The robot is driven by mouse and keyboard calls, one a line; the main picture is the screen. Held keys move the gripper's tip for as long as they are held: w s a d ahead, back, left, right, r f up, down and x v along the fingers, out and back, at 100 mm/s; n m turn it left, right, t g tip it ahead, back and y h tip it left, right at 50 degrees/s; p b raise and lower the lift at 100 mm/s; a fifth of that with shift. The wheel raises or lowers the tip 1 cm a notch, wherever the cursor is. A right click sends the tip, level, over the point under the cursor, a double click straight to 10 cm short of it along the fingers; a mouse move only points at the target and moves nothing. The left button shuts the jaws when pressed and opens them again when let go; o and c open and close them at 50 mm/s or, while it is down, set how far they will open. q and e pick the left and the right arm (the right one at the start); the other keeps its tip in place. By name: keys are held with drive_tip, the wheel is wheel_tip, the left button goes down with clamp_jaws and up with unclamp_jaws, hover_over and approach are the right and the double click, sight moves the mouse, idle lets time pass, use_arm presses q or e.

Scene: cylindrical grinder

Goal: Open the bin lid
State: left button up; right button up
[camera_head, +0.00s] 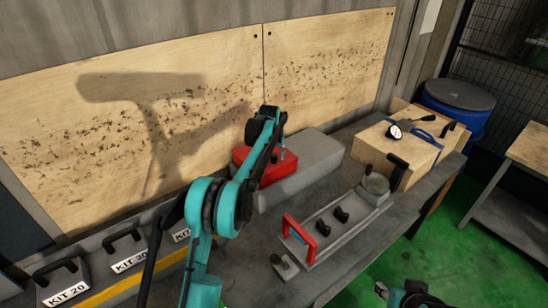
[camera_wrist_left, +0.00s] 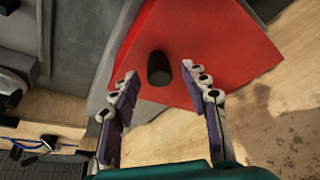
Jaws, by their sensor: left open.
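The red bin lid (camera_head: 283,171) lies on the grey bin (camera_head: 318,152) against the wooden back panel. It looks shut. In the left wrist view the red lid (camera_wrist_left: 215,35) fills the upper middle, and its black knob (camera_wrist_left: 158,68) stands up from it. My left gripper (camera_head: 279,152) is above the lid, pointing down. In the left wrist view my left gripper (camera_wrist_left: 160,78) is open, with one finger on each side of the knob and visible gaps between. My right gripper (camera_head: 396,292) is partly in view at the bottom right, away from the bin; its fingers are unclear.
A grey fixture with a red handle (camera_head: 300,240) lies on the bench in front of the bin. A wooden box (camera_head: 410,150) stands to the right, with a blue barrel (camera_head: 460,98) beyond it. Several kit cases (camera_head: 65,282) line the left side.

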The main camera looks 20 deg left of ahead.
use_arm(q)
drive_tip(key=shift+x, duration=0.95)
use_arm(e)
drive_tip(key=shift+f, duration=0.15)
